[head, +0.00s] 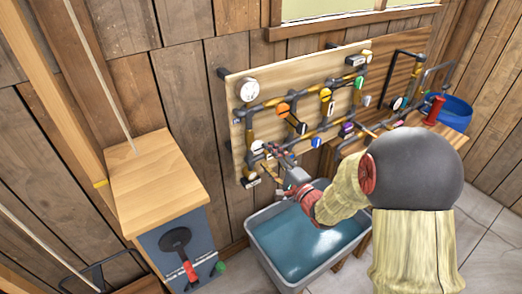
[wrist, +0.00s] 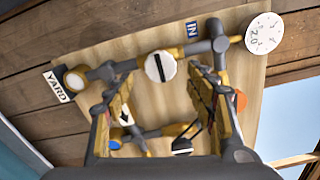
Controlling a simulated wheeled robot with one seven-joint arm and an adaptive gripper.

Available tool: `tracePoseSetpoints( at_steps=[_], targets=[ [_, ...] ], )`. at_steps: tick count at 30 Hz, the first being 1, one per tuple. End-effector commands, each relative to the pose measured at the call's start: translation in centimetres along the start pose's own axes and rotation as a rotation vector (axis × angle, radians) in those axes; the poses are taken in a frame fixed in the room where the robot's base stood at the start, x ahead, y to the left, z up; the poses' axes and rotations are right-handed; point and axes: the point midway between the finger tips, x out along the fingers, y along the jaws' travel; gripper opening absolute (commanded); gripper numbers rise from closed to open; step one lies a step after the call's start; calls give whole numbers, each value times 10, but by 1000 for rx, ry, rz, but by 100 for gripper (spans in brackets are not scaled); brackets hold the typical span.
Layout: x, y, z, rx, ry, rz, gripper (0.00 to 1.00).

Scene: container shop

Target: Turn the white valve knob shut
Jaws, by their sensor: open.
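The white valve knob (wrist: 160,66) is round with a dark bar across its face. In the wrist view it sits on the pipework ahead of my gripper (wrist: 152,92), between the lines of the two fingers. The fingers are spread and empty, and I see no contact with the knob. In the head view the white knob (head: 257,146) is at the lower left of the wooden pipe board (head: 240,128). My gripper (head: 272,152) is just right of it, close to the board. The exact gap cannot be told.
A pressure gauge (wrist: 263,33), an orange knob (wrist: 240,101) and a "YARD" label (wrist: 57,87) are around the knob. A grey tub of water (head: 262,262) stands below the board. A wooden-topped cabinet (head: 150,180) is at left, and a blue bucket (head: 456,113) at right.

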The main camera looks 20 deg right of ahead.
Motion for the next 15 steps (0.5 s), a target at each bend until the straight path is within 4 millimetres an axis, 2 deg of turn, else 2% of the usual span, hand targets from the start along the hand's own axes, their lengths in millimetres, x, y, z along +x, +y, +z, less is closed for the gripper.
tracePoseSetpoints(
  at_steps=[1, 6, 15],
  targets=[
    [-11, 0, -1, 1, 3, -1, 55],
    [-35, 0, -1, 0, 2, -1, 55],
    [-48, 1, 0, 1, 0, 1, 55]
  ],
)
